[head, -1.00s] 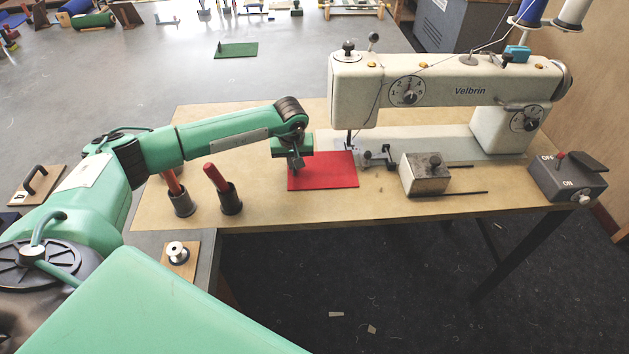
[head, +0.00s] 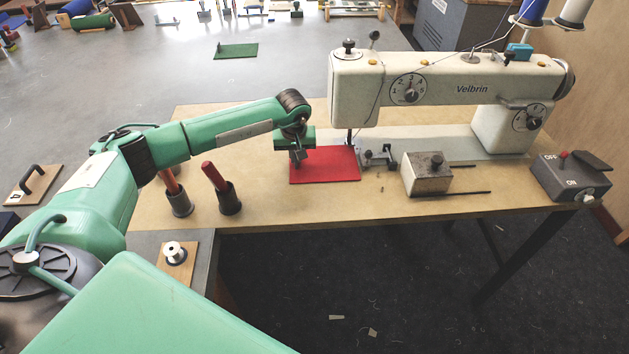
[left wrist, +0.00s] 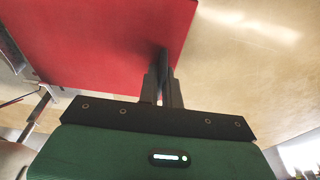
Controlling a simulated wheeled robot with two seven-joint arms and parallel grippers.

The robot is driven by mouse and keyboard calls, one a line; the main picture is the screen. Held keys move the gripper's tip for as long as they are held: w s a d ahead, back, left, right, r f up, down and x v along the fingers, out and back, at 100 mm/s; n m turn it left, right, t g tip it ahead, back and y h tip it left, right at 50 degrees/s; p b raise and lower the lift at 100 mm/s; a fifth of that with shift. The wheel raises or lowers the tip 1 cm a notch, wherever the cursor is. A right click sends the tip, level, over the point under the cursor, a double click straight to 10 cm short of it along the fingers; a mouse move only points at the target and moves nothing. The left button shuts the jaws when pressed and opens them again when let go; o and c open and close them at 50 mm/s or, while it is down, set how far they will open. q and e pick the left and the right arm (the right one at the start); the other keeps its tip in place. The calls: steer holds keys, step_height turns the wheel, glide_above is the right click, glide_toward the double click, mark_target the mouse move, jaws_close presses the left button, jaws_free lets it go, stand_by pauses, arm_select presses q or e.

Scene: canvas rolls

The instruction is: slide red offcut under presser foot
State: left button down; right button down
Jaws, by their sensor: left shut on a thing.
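The red offcut (head: 328,166) lies flat on the wooden table, in front and left of the sewing machine's needle area. My left gripper (head: 298,157) is above its left part, pointing down, with its fingers shut on it. In the left wrist view the gripper fingers (left wrist: 165,70) meet the red sheet (left wrist: 100,45) near one edge; the exact grip point is dark and hard to make out. The presser foot (head: 349,138) is under the machine head, just beyond the offcut's back right part; whether they overlap I cannot tell. My right gripper is not in view.
A small metal guide (head: 377,157) stands just right of the offcut, with a metal block (head: 427,174) beyond. Two cups with red-handled tools (head: 228,198) stand left of it. The cream sewing machine (head: 450,85) fills the table's back right. A switch box (head: 570,178) is at right.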

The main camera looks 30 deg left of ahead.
arm_select(q)
steer(key=shift+w+a+f+b, duration=0.1)
steer(key=shift+w+b, duration=0.25)
steer(key=shift+b, duration=0.1)
steer(key=shift+w, duration=0.35)
stand_by(0.4)
steer(key=c, duration=1.9)
jaws_free()
steer(key=shift+r, duration=0.2)
steer(key=shift+r+p, duration=0.65)
steer(key=shift+r, duration=1.25)
